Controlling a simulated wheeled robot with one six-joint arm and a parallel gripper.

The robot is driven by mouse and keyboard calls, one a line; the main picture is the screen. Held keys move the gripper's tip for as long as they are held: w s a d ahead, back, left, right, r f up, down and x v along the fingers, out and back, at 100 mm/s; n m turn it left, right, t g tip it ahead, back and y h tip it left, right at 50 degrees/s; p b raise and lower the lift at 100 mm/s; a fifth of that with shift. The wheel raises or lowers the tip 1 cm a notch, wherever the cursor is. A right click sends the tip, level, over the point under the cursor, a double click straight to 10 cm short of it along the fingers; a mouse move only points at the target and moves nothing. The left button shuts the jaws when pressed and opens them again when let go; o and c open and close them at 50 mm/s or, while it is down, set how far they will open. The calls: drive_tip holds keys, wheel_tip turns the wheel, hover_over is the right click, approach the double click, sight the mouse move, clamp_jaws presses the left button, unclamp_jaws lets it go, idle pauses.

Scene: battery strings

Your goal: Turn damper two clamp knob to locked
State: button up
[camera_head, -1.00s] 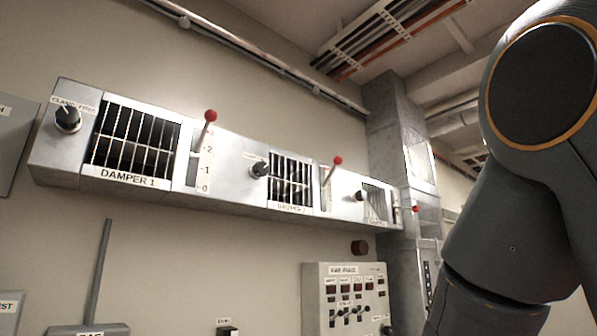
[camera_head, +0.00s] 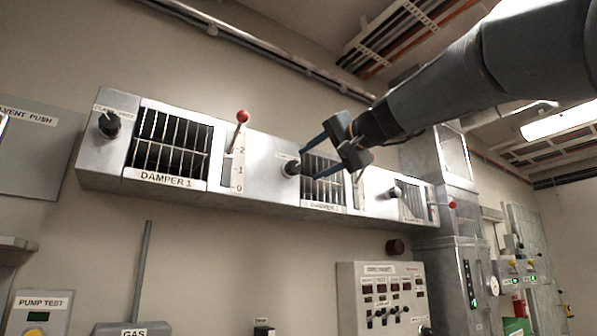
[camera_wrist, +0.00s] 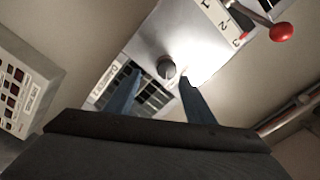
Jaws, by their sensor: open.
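The damper two clamp knob (camera_head: 291,168) is a dark round knob on the metal housing, left of the damper two grille (camera_head: 322,190). In the wrist view the knob (camera_wrist: 166,68) appears between my two blue fingertips, nearer the right one. My gripper (camera_head: 309,165) is open and empty, reaching in from the right in front of the grille, with its fingertips close to the knob. I cannot tell whether they touch it. It also shows in the wrist view (camera_wrist: 160,76). The small label above the knob is too small to read.
Left of the knob is damper one's red-balled lever (camera_head: 242,116), also in the wrist view (camera_wrist: 282,31). Damper two's lever is mostly hidden behind my gripper. The damper one knob (camera_head: 109,124) is far left. A switch panel (camera_head: 381,300) is below.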

sight(296, 166)
drive_tip(key=p+x, duration=0.1)
drive_tip(key=x, duration=0.1)
drive_tip(key=r+p+x, duration=0.1)
drive_tip(key=x, duration=0.2)
drive_tip(key=p+x, duration=0.1)
drive_tip(key=x, duration=0.1)
drive_tip(key=shift+w+a+r+p, duration=0.1)
drive_tip(key=shift+a+r+p, duration=0.1)
drive_tip(key=shift+a+p, duration=0.2)
drive_tip(key=shift+c, duration=0.2)
drive_tip(key=shift+d, duration=0.1)
drive_tip(key=c, duration=1)
